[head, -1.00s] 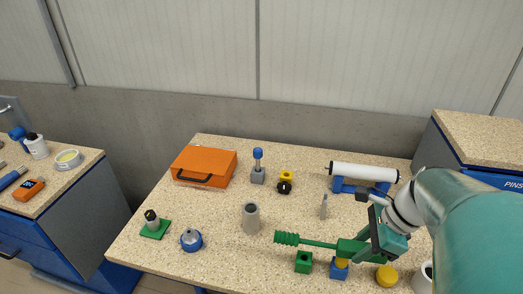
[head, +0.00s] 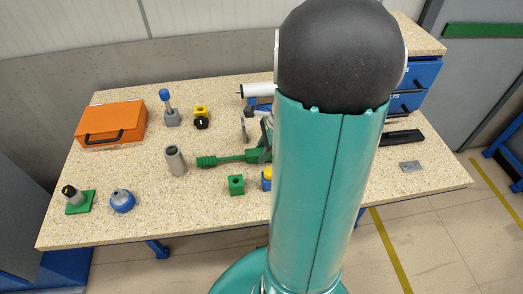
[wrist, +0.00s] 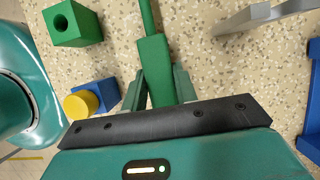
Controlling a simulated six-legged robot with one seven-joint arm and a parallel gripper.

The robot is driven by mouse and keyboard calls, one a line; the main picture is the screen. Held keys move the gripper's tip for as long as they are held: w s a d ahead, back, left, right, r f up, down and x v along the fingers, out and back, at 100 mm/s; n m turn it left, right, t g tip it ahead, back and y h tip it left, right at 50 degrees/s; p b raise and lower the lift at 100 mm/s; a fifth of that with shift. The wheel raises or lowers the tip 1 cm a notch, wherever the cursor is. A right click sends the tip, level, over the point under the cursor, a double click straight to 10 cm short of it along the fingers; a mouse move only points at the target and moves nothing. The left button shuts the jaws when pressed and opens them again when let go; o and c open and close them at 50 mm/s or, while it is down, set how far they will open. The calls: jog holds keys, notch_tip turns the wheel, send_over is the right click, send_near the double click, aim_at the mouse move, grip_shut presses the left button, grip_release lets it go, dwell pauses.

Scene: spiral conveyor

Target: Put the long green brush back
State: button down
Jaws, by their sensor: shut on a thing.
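The long green brush (head: 232,159) is held roughly level above the speckled table (head: 215,210), its ribbed head pointing left in the head view. My gripper (wrist: 158,78) is shut on the brush's thick square handle, seen in the wrist view (wrist: 153,58). In the head view my arm hides most of the gripper and the handle's end. A green block with a round hole (head: 236,184) stands in front of the brush; it also shows in the wrist view (wrist: 73,23). A hollow grey cylinder (head: 175,160) stands just left of the brush head.
A blue block with a yellow round top (wrist: 88,100) is beside the green block. A grey upright piece (head: 243,130) stands behind the brush. An orange case (head: 112,124), a blue-knobbed tool (head: 169,110) and a blue round part (head: 122,201) lie left. The front middle is clear.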

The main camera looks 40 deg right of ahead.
jog(key=shift+f, duration=0.4)
jog(key=shift+f, duration=0.2)
jog(key=c, duration=1.1)
grip_release()
